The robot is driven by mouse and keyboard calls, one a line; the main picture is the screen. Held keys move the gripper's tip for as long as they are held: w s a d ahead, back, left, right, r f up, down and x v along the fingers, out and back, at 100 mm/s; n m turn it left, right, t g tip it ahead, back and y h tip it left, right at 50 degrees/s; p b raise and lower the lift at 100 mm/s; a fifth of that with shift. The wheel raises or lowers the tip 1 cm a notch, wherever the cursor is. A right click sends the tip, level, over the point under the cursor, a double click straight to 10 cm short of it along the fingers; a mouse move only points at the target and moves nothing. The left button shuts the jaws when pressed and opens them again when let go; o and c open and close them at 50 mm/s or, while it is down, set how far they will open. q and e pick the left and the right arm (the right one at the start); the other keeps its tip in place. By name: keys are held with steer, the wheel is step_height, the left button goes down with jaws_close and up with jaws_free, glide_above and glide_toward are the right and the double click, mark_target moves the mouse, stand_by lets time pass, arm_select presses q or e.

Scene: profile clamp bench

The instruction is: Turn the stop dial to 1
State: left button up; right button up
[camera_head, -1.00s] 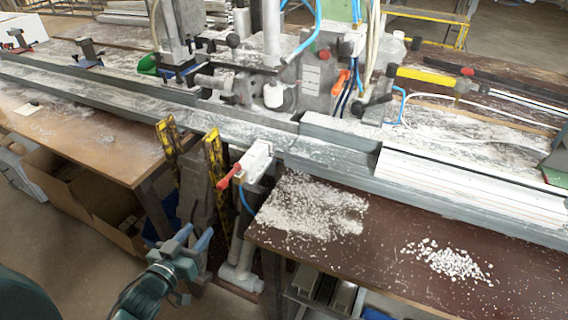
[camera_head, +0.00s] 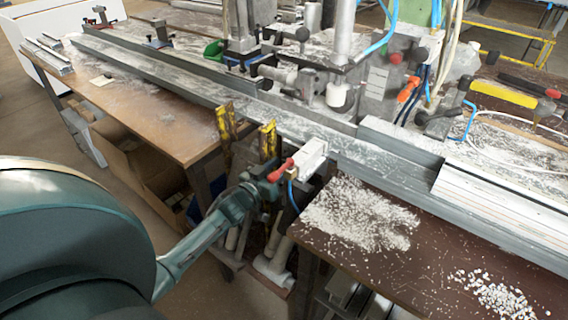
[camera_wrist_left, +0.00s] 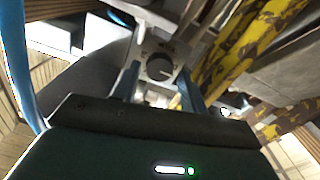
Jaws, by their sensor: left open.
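In the left wrist view, a dark round knob or opening (camera_wrist_left: 160,66) sits in a pale square plate, with a small light mark on it. It looks like the stop dial, but I cannot read any numbers. My left gripper (camera_wrist_left: 159,78) is open, with one blue-grey finger on each side of it; I cannot tell whether they touch it. In the head view my left gripper (camera_head: 268,182) is at the bench's front edge, just below the white box (camera_head: 313,151) with a red-ended lever (camera_head: 281,171). The dial cannot be made out there. My right gripper is not in view.
A long steel rail (camera_head: 200,88) runs behind. White chips cover the brown right-hand table (camera_head: 425,265). A blue hose (camera_head: 292,195) hangs by the box.

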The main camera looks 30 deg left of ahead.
arm_select(q)
steer(key=shift+w+d, duration=0.1)
steer(key=shift+w, duration=0.85)
steer(key=c, duration=0.7)
